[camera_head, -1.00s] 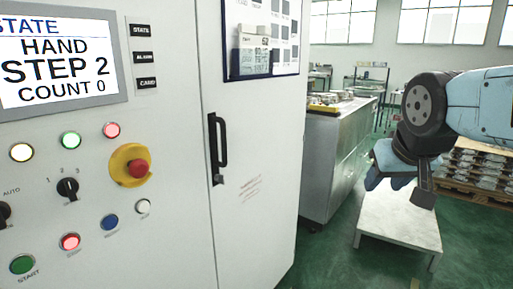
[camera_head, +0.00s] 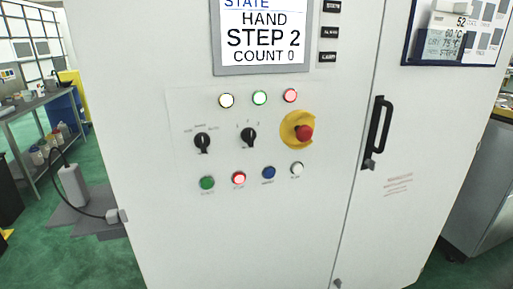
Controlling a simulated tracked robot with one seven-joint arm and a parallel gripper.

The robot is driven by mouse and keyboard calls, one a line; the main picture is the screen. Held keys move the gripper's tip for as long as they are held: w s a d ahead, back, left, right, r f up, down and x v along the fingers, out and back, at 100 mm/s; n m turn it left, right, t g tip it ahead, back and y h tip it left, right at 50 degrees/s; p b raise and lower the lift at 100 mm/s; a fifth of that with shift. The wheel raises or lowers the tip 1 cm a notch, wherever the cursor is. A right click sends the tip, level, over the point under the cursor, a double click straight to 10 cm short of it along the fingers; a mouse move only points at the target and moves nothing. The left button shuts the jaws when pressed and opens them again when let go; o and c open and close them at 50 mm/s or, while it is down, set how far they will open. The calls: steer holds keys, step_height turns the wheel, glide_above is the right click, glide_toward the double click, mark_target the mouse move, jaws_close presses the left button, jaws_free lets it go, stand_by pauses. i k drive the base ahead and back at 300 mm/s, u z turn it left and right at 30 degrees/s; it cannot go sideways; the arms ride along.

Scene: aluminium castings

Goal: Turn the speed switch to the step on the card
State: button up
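The speed switch is probably the black rotary knob (camera_head: 249,137) with small step numbers around its top, in the middle of the cabinet's control panel. Its exact pointing is too small to read. The screen (camera_head: 262,37) above reads HAND, STEP 2, COUNT 0. A printed card (camera_head: 452,44) hangs on the board at the upper right. It shows 52, 60 °C and a DRY line; its last line is too small to read surely. My gripper is not in view.
A second black knob (camera_head: 202,142) sits left of the first. A red emergency button (camera_head: 304,133) on a yellow disc is close on the right. Lamps lie above, coloured buttons below. A black door handle (camera_head: 376,132) stands out further right.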

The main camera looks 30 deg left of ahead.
mark_target(248, 135)
steer(key=z, duration=1.25)
steer(key=i, duration=0.1)
steer(key=u, duration=2.75)
steer(key=k, duration=0.8)
steer(key=u, duration=0.25)
steer(key=i, duration=0.8)
steer(key=z, duration=0.15)
